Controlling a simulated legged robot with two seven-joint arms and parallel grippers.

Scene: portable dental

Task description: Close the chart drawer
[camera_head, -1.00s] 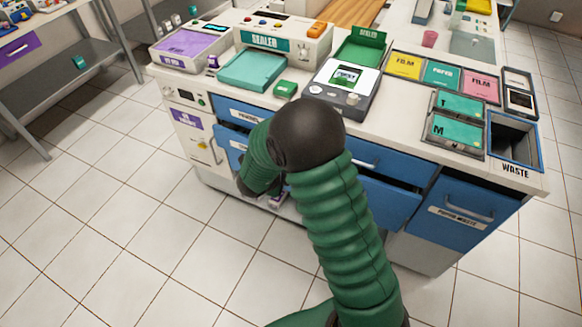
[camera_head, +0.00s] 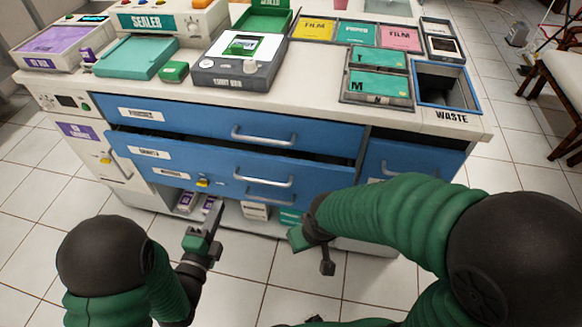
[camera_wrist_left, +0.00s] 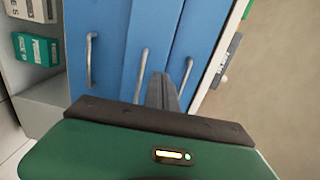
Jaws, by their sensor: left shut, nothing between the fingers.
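The chart drawer (camera_head: 205,160) is the middle blue drawer of the white cabinet, with a small label and a silver handle. It stands partly pulled out, with a dark gap above its front. My left gripper (camera_head: 211,212) is in front of and below the drawer fronts, its fingers together and empty. In the left wrist view the closed fingers (camera_wrist_left: 163,92) point at the blue fronts, close to the middle handle (camera_wrist_left: 143,70); contact cannot be told. My right gripper (camera_head: 318,250) is low in front of the cabinet, its jaws unclear.
A blue drawer (camera_head: 190,115) lies above and another (camera_head: 250,192) below. An open shelf with small boxes (camera_head: 255,210) is underneath. The worktop carries a sealer (camera_head: 150,20), a teal tray (camera_head: 125,57) and a waste bin opening (camera_head: 447,85). Tiled floor in front is clear.

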